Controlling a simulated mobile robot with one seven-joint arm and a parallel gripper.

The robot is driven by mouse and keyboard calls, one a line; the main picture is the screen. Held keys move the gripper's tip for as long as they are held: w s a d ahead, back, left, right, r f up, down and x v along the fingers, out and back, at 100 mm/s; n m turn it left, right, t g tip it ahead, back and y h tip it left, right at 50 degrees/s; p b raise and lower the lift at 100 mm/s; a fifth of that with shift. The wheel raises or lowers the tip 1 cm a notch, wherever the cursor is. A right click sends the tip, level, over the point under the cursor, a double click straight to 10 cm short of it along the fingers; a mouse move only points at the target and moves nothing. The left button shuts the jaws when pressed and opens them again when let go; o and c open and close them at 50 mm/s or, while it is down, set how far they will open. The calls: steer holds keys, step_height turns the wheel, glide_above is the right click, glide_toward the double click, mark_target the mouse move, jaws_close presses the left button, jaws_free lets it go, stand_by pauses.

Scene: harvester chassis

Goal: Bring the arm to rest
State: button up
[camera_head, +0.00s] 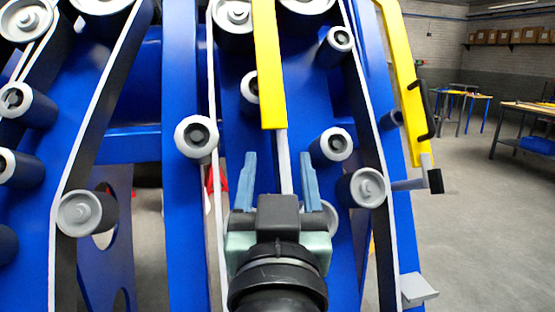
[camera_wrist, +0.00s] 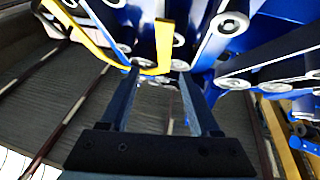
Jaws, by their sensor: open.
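My gripper (camera_head: 277,185) is in the lower middle of the head view, with its two blue-grey fingers spread apart and nothing between them. It points up and forward at the blue harvester chassis (camera_head: 182,220). A yellow bar (camera_head: 270,65) with a pale lower end runs down behind the space between the fingers. In the wrist view my gripper (camera_wrist: 157,75) also shows open, and a yellow bent bar (camera_wrist: 157,71) shows near the fingertips. I cannot tell the exact gap to the chassis.
Several grey rollers (camera_head: 196,137) and black belts with white edges stand close around my gripper. A yellow guard with a black handle (camera_head: 412,90) is at the right of the chassis. Open grey floor (camera_head: 470,240) lies to the right, with workbenches (camera_head: 530,110) farther back.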

steer(key=s+r+t+p, duration=0.25)
steer(key=s+r, duration=0.25)
steer(key=r, duration=0.4)
steer(key=s+r+t+p, duration=0.1)
steer(key=s+r+t, duration=0.4)
steer(key=r, duration=0.4)
step_height(320, 180, up, 13)
steer(key=g+p, duration=0.1)
steer(key=p, duration=1.2)
steer(key=shift+s, duration=0.15)
